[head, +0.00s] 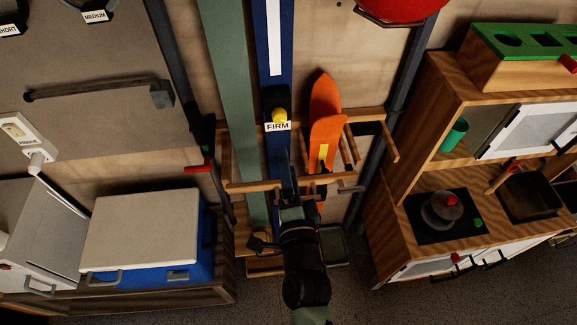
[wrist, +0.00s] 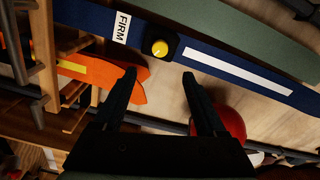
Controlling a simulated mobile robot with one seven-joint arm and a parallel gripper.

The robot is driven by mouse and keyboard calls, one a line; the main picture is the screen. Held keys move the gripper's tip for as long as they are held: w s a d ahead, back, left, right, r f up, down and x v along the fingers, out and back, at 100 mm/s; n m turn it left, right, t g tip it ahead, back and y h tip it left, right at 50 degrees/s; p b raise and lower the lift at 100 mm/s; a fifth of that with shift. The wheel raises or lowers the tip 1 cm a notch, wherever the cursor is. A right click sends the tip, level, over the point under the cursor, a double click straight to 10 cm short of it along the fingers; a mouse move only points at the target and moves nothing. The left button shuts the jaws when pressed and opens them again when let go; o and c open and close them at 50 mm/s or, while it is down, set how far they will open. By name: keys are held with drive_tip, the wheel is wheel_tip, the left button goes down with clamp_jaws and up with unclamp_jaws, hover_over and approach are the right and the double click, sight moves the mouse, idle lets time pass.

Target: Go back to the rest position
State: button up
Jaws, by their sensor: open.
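My gripper (wrist: 160,88) is open, its two dark fingers spread with nothing between them in the wrist view. In the head view my arm reaches up toward the wooden rack (head: 255,186), and its fingertips are hard to make out there. A blue board (head: 268,60) labelled FIRM, with a yellow knob (head: 279,115), stands behind the arm. In the wrist view the knob (wrist: 160,48) lies beyond the fingers, apart from them. The orange pointed boards (head: 325,115) stand to the right of the blue board.
A blue-and-white cooler (head: 140,240) sits at left on a wooden box. A toy kitchen (head: 400,190) with a pot (head: 441,210) stands at right. A green board (head: 232,80) leans left of the blue one. A red round object (head: 400,8) is at top. Grey floor shows at the bottom.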

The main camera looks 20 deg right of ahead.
drive_tip(key=shift+s+a, duration=0.15)
drive_tip(key=shift+s, duration=0.2)
idle(0.3)
drive_tip(key=w+a+r+n+t+y, duration=0.15)
drive_tip(key=a+r+n, duration=0.25)
drive_tip(key=r, duration=0.7)
drive_tip(key=w+a+r+n+t+y, duration=0.1)
drive_tip(key=w+a+r+n+t, duration=0.15)
drive_tip(key=r, duration=0.85)
drive_tip(key=w+a+r+n+t+y, duration=0.15)
drive_tip(key=a+r+n, duration=0.3)
drive_tip(key=r, duration=0.65)
drive_tip(key=s+a+r+n+t, duration=0.2)
drive_tip(key=s+r, duration=0.4)
drive_tip(key=r, duration=0.4)
drive_tip(key=s+a+r+n+t+y, duration=0.1)
drive_tip(key=s+r+n, duration=0.4)
drive_tip(key=r, duration=0.6)
drive_tip(key=shift+s+a+r+t, duration=0.2)
drive_tip(key=shift+s+a+t, duration=0.45)
drive_tip(key=shift+s, duration=0.6)
drive_tip(key=shift+d, duration=0.15)
